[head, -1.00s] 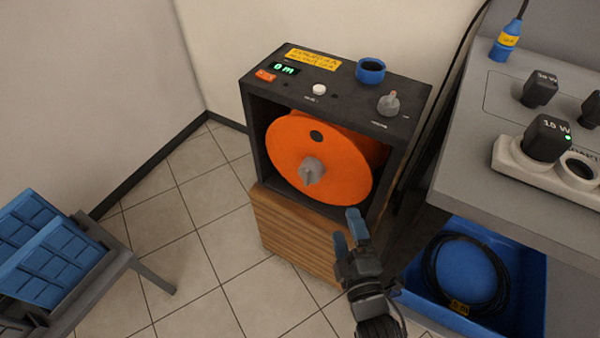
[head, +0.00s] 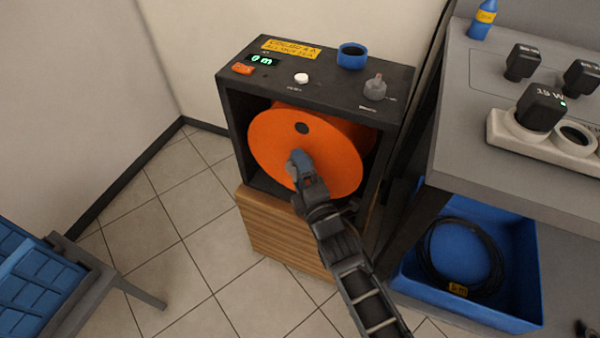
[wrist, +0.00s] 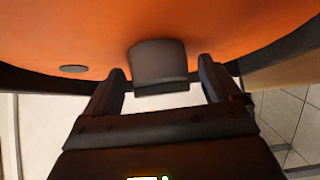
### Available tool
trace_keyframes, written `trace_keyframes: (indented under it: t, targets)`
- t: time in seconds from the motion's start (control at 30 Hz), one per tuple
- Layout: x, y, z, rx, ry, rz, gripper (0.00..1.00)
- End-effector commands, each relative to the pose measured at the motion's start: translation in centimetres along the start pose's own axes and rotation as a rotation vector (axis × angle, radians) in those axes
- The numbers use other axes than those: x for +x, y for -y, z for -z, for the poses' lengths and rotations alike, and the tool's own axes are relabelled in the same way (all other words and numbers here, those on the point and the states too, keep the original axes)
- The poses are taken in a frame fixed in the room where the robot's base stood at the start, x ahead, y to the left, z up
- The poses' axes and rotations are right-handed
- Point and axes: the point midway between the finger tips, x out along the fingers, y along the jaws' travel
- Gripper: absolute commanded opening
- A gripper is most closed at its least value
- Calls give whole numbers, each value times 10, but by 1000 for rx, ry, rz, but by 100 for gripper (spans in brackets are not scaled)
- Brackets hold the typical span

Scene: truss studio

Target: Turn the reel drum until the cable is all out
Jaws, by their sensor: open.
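The orange reel drum (head: 335,155) sits inside a dark open-fronted cabinet (head: 226,110). A dark round spot (head: 302,128) shows on the upper part of its face. The green display (head: 263,60) on the cabinet top reads 0 m. My gripper (head: 298,165) is in front of the drum's middle and hides the grey hub knob in the head view. In the wrist view the grey knob (wrist: 158,65) stands out from the orange drum face (wrist: 220,30). My gripper (wrist: 162,85) is open there, with one finger on each side of the knob; gaps show between fingers and knob.
The cabinet top carries an orange switch (head: 242,69), a white button (head: 301,79), a blue ring (head: 352,56) and a grey knob (head: 375,88). A grey bench (head: 520,185) stands at right, above a blue bin (head: 515,310) with coiled cable (head: 425,265).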

Motion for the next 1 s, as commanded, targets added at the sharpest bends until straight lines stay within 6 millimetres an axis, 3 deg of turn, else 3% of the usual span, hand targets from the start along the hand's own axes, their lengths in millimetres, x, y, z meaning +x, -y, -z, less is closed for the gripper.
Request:
trace_keyframes:
  t: [0.27,1.0]
  targets:
    - [2,0,0,0,1,0,91]
    - [1,0,-1,0,1,0,21]
